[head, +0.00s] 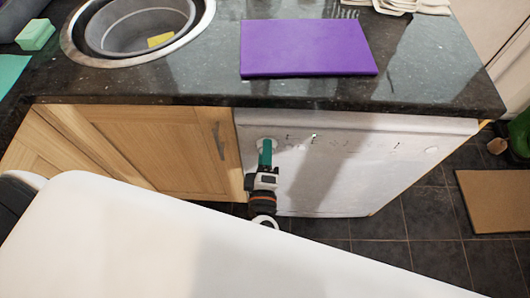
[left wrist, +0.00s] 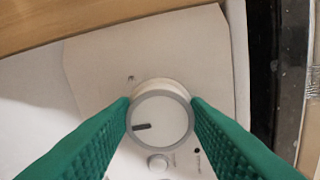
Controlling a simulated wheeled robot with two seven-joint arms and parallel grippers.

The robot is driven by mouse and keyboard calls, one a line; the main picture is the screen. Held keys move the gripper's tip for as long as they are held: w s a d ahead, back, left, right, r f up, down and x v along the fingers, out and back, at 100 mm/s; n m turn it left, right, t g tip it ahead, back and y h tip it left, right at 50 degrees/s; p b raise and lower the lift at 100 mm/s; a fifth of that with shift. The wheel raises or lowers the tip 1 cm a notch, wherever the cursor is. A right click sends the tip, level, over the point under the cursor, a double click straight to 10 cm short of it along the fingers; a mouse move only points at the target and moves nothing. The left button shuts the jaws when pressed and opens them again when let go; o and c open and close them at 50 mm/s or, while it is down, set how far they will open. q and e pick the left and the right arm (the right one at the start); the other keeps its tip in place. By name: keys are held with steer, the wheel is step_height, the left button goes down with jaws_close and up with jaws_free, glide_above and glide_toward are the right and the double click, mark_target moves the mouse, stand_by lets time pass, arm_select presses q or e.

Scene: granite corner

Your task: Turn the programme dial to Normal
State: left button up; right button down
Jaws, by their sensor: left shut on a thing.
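The programme dial (left wrist: 162,118) is a round white knob with a grey rim on the appliance's white front panel. Its dark pointer mark lies toward the left of the knob in the left wrist view. My left gripper (head: 265,146), with green fingers, reaches the upper left of the white appliance (head: 340,170) in the head view. In the left wrist view its two fingers (left wrist: 160,115) are shut on the dial, one on each side. Small dark marks near the dial are too small to read. My right gripper is not in view.
A small round button (left wrist: 158,163) sits close to the dial. The dark granite worktop (head: 420,75) overhangs the appliance and carries a purple board (head: 305,47) and a sink (head: 140,25). A wooden cupboard (head: 165,150) adjoins on the left. Tiled floor (head: 430,215) lies right.

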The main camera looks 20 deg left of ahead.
arm_select(q)
steer(key=shift+f, duration=0.1)
stand_by(0.3)
steer(key=o, duration=1)
steer(key=shift+s, duration=0.1)
steer(key=b+v, duration=0.1)
steer(key=v, duration=1.1)
steer(key=shift+d, duration=0.1)
